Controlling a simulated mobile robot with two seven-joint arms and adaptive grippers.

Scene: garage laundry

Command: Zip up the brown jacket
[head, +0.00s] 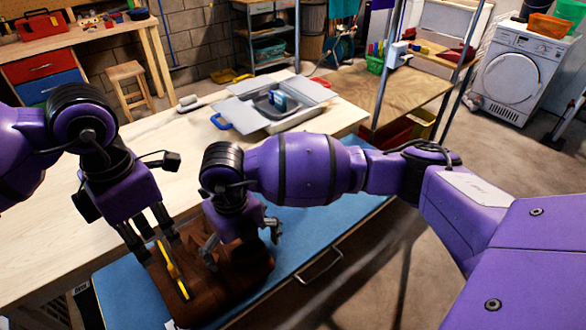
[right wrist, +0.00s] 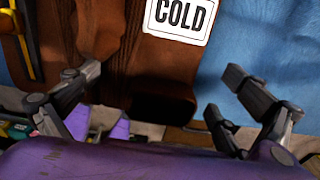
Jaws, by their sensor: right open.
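The brown jacket (head: 241,276) lies on a blue surface (head: 127,290) at the front of the bench, with a yellow strip (head: 172,272) running along it. My left gripper (head: 157,247) is low over the jacket's left part, its fingers on either side of the strip. Whether it holds any cloth is unclear. My right gripper (head: 238,244) is open over the jacket's right part. In the right wrist view its spread fingers (right wrist: 160,82) have the jacket (right wrist: 110,45) and a white COLD label (right wrist: 180,18) beyond them. The zipper pull cannot be made out.
A pale wooden bench (head: 60,225) extends behind the jacket. A grey open-lidded case (head: 275,102) and a brush (head: 190,102) sit at its back. A drawer handle (head: 319,266) is at the front. The bench middle is mostly clear.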

